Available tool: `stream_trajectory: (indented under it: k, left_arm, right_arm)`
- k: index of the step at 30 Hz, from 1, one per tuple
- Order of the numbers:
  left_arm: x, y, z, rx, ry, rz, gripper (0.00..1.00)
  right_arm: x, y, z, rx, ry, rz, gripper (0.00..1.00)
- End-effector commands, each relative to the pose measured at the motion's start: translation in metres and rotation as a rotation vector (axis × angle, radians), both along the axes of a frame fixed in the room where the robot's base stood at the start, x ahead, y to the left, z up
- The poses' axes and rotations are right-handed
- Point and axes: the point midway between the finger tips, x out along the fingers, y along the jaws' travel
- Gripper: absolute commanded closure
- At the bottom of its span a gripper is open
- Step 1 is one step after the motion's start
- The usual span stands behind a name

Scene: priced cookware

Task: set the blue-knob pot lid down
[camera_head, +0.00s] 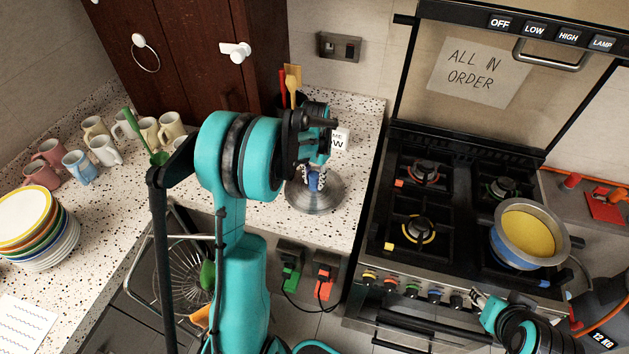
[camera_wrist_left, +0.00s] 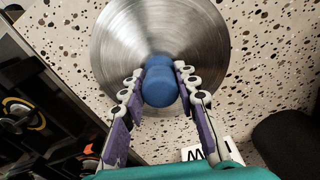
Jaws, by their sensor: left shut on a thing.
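The pot lid, a round brushed-metal disc (camera_head: 312,202) with a blue knob (camera_head: 313,181), is over the speckled counter between the dark cabinet and the stove. In the left wrist view the disc (camera_wrist_left: 125,45) lies flat beneath the fingers. My left gripper (camera_head: 311,174) is shut on the blue knob (camera_wrist_left: 159,85), one purple-padded finger on each side. I cannot tell whether the lid touches the counter or hovers just above it. My right gripper (camera_head: 482,301) is low in front of the stove, away from the lid; its finger opening is unclear.
The stove (camera_head: 405,262) stands right of the counter (camera_head: 352,135), with a pot of yellow contents (camera_head: 528,234) on its front right. A small white card (camera_head: 341,139) is behind the lid. Mugs (camera_head: 104,150) and stacked plates (camera_head: 40,228) occupy the left counter.

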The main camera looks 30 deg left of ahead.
Motion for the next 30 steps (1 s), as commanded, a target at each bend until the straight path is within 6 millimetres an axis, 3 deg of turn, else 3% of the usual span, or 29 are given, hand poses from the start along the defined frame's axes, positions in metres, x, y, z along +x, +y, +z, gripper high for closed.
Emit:
stream_trajectory:
  k: [11, 12, 14, 25, 30]
  left_arm:
    - [0.000, 0.000, -0.007, 0.000, 0.000, 0.000, 1.00]
    - [0.000, 0.000, -0.007, 0.000, 0.000, 0.000, 0.65]
    - [0.000, 0.000, -0.006, 0.000, 0.000, 0.000, 0.49]
    - [0.000, 0.000, -0.002, 0.000, 0.000, 0.000, 0.49]
    - [0.000, 0.000, 0.024, 0.000, 0.000, 0.000, 0.49]
  right_arm:
    - [0.000, 0.000, -0.004, 0.000, 0.000, 0.000, 0.60]
    - [0.000, 0.000, -0.004, 0.000, 0.000, 0.000, 0.60]
    - [0.000, 0.000, -0.003, 0.000, 0.000, 0.000, 0.60]
    - [0.000, 0.000, 0.000, 0.000, 0.000, 0.000, 0.60]
    - [0.000, 0.000, 0.007, 0.000, 0.000, 0.000, 0.60]
